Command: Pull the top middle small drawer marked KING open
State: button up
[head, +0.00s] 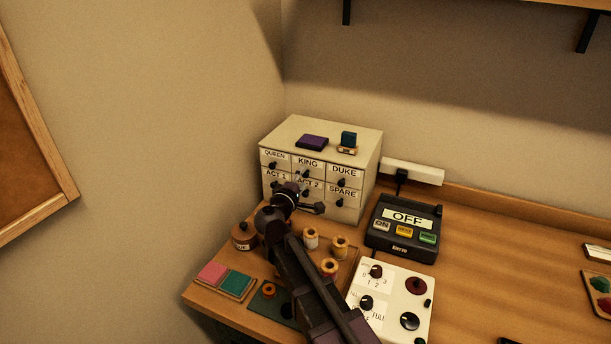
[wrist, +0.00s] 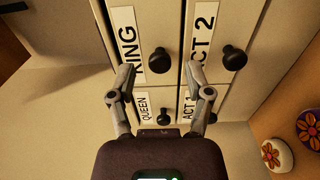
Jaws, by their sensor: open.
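The KING drawer (head: 308,164) is the top middle one in a cream cabinet (head: 366,165) in the head view. It looks shut, in line with its neighbours. In the wrist view, turned sideways, its label (wrist: 127,40) and round black knob (wrist: 160,61) show plainly. My gripper (wrist: 160,76) is open, its two grey fingers pointing at the cabinet front. The KING knob appears between the fingertips, just ahead of them; I cannot tell the depth gap. In the head view my gripper (head: 311,192) hides part of the lower drawers.
The ACT 2 knob (wrist: 234,57) and QUEEN knob (wrist: 163,116) are close by. A purple box (head: 312,142) and a teal stamp (head: 348,139) sit on the cabinet. Thread spools (head: 339,246), a switch box (head: 404,226) and a dial panel (head: 392,300) stand in front.

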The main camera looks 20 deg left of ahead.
jog(key=shift+w+d, duration=0.1)
jog(key=shift+w, duration=1.1)
grip_shut()
